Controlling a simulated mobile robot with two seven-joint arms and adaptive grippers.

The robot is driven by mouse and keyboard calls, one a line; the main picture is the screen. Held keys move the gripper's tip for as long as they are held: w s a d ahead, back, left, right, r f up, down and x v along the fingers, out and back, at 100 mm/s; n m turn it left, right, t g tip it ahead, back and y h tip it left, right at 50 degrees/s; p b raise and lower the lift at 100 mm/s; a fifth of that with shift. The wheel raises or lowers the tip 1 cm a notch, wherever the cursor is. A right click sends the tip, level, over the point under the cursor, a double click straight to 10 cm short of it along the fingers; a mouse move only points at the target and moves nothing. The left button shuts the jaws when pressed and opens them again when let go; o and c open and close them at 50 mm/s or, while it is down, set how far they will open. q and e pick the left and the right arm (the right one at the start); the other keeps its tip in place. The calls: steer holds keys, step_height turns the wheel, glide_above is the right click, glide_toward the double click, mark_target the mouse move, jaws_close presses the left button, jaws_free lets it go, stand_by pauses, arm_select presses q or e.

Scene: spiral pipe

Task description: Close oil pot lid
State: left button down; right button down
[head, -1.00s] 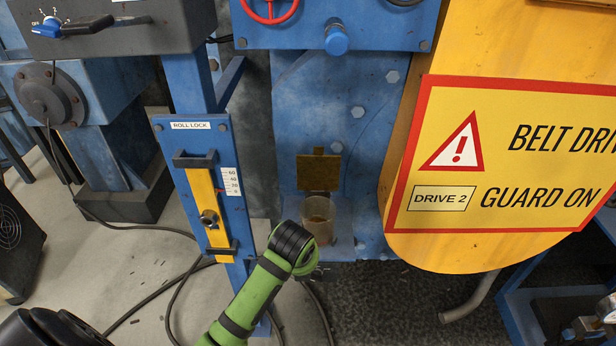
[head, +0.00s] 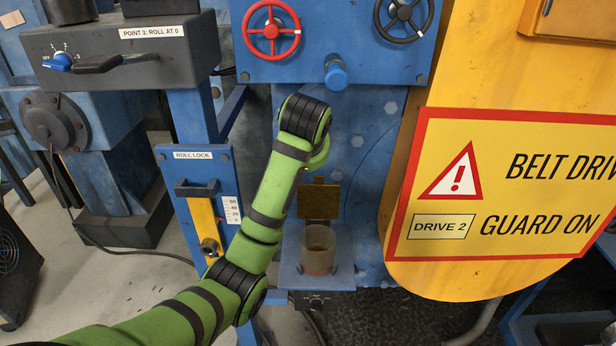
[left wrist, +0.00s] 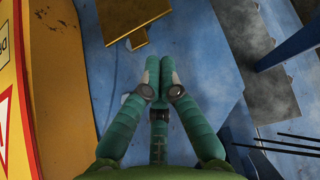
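The oil pot (head: 319,250) is a clear, brownish cup on a small blue ledge near the middle of the head view. Its brass-coloured square lid (head: 318,200) stands open, upright behind the cup. The lid also shows at the top left of the left wrist view (left wrist: 128,22). My green left arm reaches up from the lower left, its wrist above and slightly left of the lid. The left gripper (left wrist: 160,75) has its teal fingertips together with nothing visible between them, apart from the lid. The head view hides its fingers behind the wrist. My right gripper is not in view.
The yellow belt guard (head: 408,225) stands close to the right of the pot. The roll lock panel (head: 225,180) is on the left. A blue knob (head: 336,76) and red handwheel (head: 271,30) sit above. Space directly in front of the lid looks free.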

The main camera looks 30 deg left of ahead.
arm_select(q)
steer(key=p, duration=0.3)
glide_above(319, 197)
steer(key=a, duration=0.3)
step_height(319, 197, down, 6)
steer(key=shift+w+f, duration=0.1)
steer(key=shift+f, duration=0.4)
